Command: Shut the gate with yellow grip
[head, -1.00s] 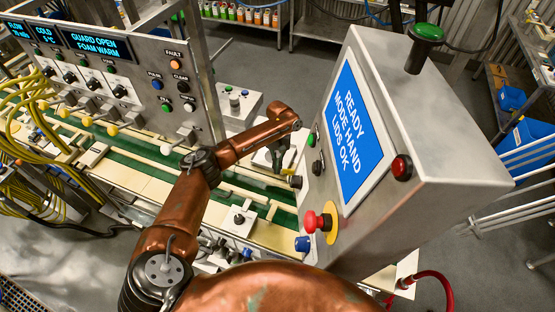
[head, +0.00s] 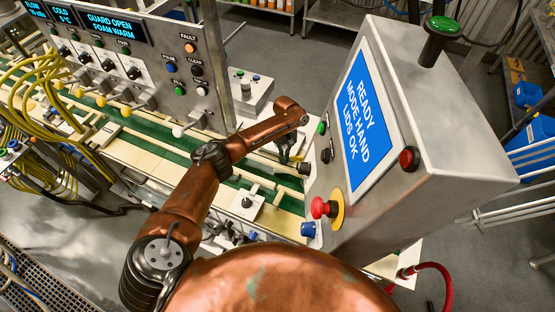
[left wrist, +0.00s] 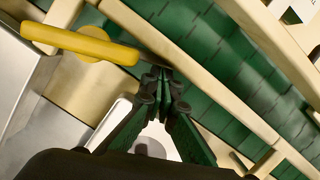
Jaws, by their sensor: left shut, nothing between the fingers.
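The yellow grip (left wrist: 85,43) shows in the left wrist view as a rounded bar on a round yellow base, at the upper left, over a pale strip beside the green conveyor belt (left wrist: 190,35). My left gripper (left wrist: 160,75) is shut and empty, its fingertips to the right of and slightly below the grip, apart from it in the picture. In the head view my left gripper (head: 283,158) is small, low over the conveyor just left of the screen cabinet. The gate's leaf cannot be told from the pale rails, nor can its position. My right gripper is out of view.
The steel cabinet (head: 440,150) with a blue screen and red button stands close right of my left gripper. A control panel (head: 120,60) with knobs and a metal post (head: 213,70) stand left. Pale rails (left wrist: 225,95) line the belt.

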